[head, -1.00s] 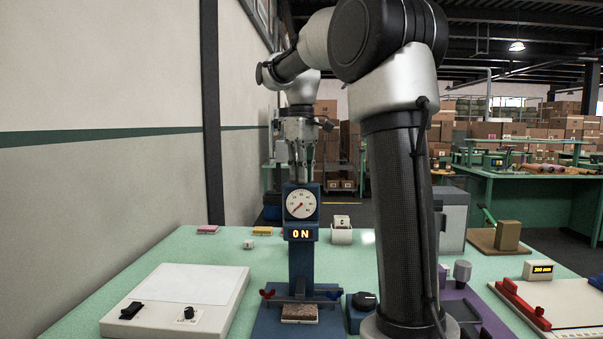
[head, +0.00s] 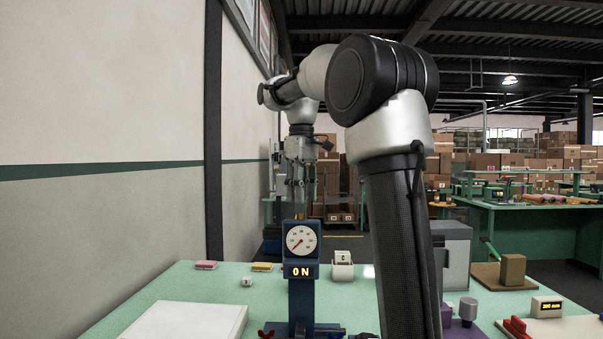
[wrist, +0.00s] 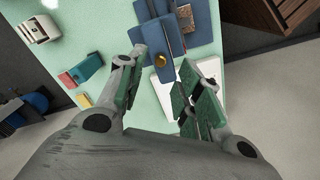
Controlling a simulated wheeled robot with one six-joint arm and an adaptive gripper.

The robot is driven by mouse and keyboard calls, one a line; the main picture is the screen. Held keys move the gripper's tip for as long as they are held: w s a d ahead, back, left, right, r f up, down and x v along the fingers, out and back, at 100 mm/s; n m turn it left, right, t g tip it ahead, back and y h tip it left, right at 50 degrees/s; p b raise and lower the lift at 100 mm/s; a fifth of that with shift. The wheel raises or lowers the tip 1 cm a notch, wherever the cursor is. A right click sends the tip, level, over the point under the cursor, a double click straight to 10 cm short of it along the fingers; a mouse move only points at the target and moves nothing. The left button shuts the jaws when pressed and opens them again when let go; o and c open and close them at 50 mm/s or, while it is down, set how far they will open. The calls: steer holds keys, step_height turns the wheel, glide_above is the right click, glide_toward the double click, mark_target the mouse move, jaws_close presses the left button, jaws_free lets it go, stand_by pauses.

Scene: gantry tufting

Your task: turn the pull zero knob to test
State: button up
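A blue pull tester (head: 301,300) stands on the table with a round white dial and a lit display reading ON. The dial's red needle points to the lower left. My gripper (head: 299,207) hangs above the tester's top, pointing down and empty. In the wrist view, my gripper (wrist: 163,78) has its fingers spread apart, with the blue tester (wrist: 158,38) and a brass-coloured round piece beyond them. At the head view's bottom edge, right of the tester, only a dark sliver of the black knob (head: 366,336) shows; its setting cannot be read.
A white panel (head: 188,321) lies at the left front. Pink (head: 206,265) and yellow (head: 262,267) blocks and a white container (head: 342,268) stand behind. A grey box (head: 452,252) is at the right.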

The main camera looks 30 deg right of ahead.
step_height(320, 180, up, 8)
steer(key=shift+f, duration=0.15)
steer(key=m, duration=0.9)
glide_above(303, 220)
steer(key=f, duration=0.4)
steer(key=shift+w+f, duration=0.3)
step_height(303, 220, down, 8)
steer(key=shift+r, duration=0.25)
